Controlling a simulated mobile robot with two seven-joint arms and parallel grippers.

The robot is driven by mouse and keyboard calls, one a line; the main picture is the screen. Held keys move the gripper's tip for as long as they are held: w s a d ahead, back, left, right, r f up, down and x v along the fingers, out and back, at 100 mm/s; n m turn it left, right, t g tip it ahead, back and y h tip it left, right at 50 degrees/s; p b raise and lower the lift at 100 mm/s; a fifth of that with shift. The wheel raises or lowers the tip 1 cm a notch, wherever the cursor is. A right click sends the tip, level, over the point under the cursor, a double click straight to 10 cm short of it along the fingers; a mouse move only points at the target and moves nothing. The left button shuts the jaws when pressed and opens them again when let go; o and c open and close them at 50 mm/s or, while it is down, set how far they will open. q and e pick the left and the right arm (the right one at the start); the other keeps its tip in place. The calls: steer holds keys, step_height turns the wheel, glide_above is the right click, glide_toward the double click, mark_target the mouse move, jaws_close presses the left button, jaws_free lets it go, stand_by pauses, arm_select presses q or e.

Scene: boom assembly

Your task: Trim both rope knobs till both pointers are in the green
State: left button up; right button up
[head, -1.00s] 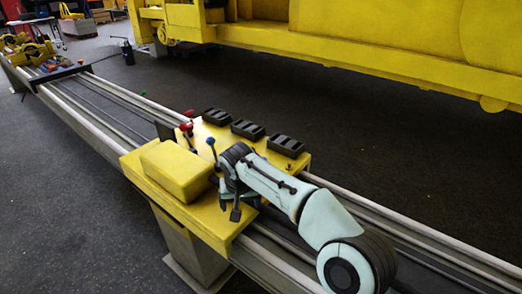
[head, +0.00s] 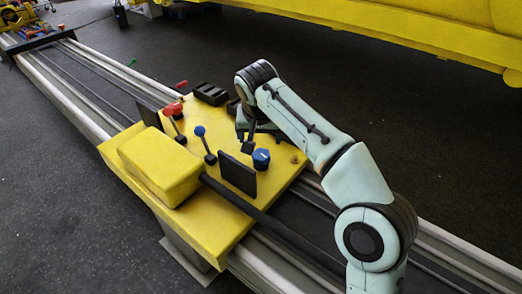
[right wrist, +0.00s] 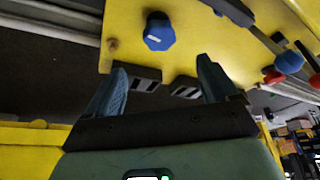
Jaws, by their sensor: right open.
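A blue knob (head: 261,158) stands on the yellow deck (head: 222,205) of the rail carriage, beside an upright black plate (head: 237,176). In the right wrist view the blue knob (right wrist: 159,31) has a white mark and lies just beyond the fingertips, apart from them. My right gripper (head: 249,138) is beside the knob on its far side. In the right wrist view my right gripper (right wrist: 162,78) is open, with nothing held. A second rope knob cannot be made out for certain. No pointer or green zone is readable. My left gripper is out of view.
A blue-topped lever (head: 200,131) and a red-topped lever (head: 173,109) stand left of the knob. A yellow box (head: 160,165) fills the deck's near-left part. Black slotted blocks (head: 211,94) line the far edge. A yellow machine (head: 400,25) stands behind.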

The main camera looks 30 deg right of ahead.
mark_target(261, 154)
steer(key=b+x, duration=0.1)
steer(key=x, duration=1)
steer(key=shift+b, duration=0.35)
steer(key=c, duration=1)
